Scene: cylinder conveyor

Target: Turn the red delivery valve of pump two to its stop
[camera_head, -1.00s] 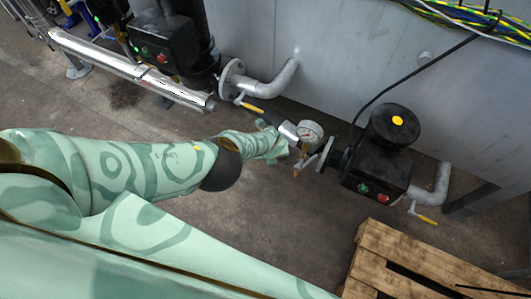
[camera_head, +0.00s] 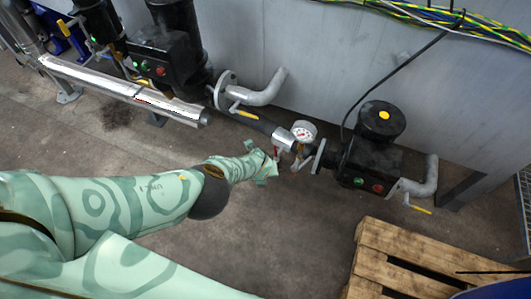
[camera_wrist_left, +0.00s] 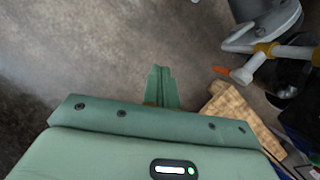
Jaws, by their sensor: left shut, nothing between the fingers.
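Pump two seems to be the black pump (camera_head: 368,160) with a yellow cap and green and red buttons, at the right in the head view. A small red part (camera_head: 277,153), probably the delivery valve's lever, shows beside the pipe left of it, below the pressure gauge (camera_head: 303,131). In the left wrist view an orange-red lever tip (camera_wrist_left: 221,71) sticks out from a grey pipe fitting. My left gripper (camera_head: 274,164) is shut and empty, close to the red part; contact is unclear in the head view. In the wrist view its fingers (camera_wrist_left: 162,72) are left of the lever tip, apart from it.
A wooden pallet (camera_head: 388,236) lies on the floor at lower right. Another black pump (camera_head: 165,62) and a shiny metal pipe (camera_head: 110,84) are at upper left. A grey wall (camera_head: 340,65) stands behind. The floor left of my gripper is clear.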

